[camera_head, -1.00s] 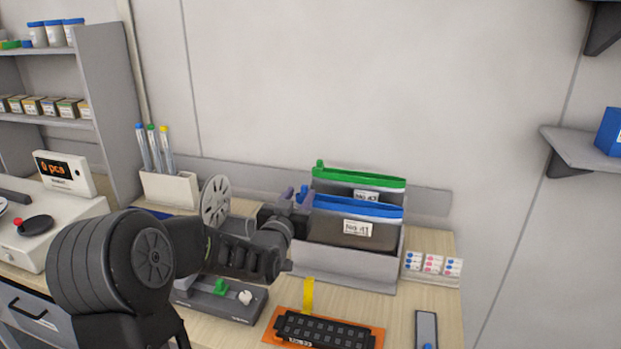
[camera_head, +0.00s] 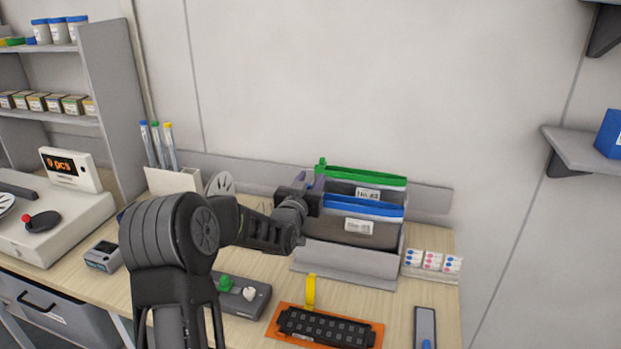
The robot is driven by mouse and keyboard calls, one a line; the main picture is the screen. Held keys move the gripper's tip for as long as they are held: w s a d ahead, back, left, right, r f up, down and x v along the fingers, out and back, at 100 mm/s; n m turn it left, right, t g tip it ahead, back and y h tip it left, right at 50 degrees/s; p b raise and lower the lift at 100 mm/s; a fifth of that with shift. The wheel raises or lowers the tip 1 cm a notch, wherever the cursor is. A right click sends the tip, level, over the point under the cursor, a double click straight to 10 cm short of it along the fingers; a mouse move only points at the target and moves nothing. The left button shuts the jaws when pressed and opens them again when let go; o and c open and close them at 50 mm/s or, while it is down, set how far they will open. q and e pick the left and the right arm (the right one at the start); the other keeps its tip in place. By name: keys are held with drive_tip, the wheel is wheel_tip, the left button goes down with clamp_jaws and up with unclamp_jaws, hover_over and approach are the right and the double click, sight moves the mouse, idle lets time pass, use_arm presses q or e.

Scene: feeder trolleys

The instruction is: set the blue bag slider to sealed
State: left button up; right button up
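The blue bag (camera_head: 365,208) stands upright in the front of a grey holder, with a blue zip strip along its top and a white label on its dark front. Its slider is hidden behind my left gripper. My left gripper (camera_head: 312,182) is at the left end of the blue strip; whether it touches the slider or how far its fingers are apart does not show clearly. Behind stands a green-topped bag (camera_head: 375,178) with its green slider (camera_head: 320,163) at the left end. My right gripper is out of view.
The grey holder (camera_head: 345,262) stands against the wall. In front are an orange tray with a black part (camera_head: 325,328) and a grey box with green and white knobs (camera_head: 245,297). Pill-like cards (camera_head: 432,261) stand right. A pen holder (camera_head: 172,180) and a counting scale (camera_head: 65,230) are left.

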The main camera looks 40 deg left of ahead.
use_arm(q)
clamp_jaws()
idle(0.3)
idle(1.1)
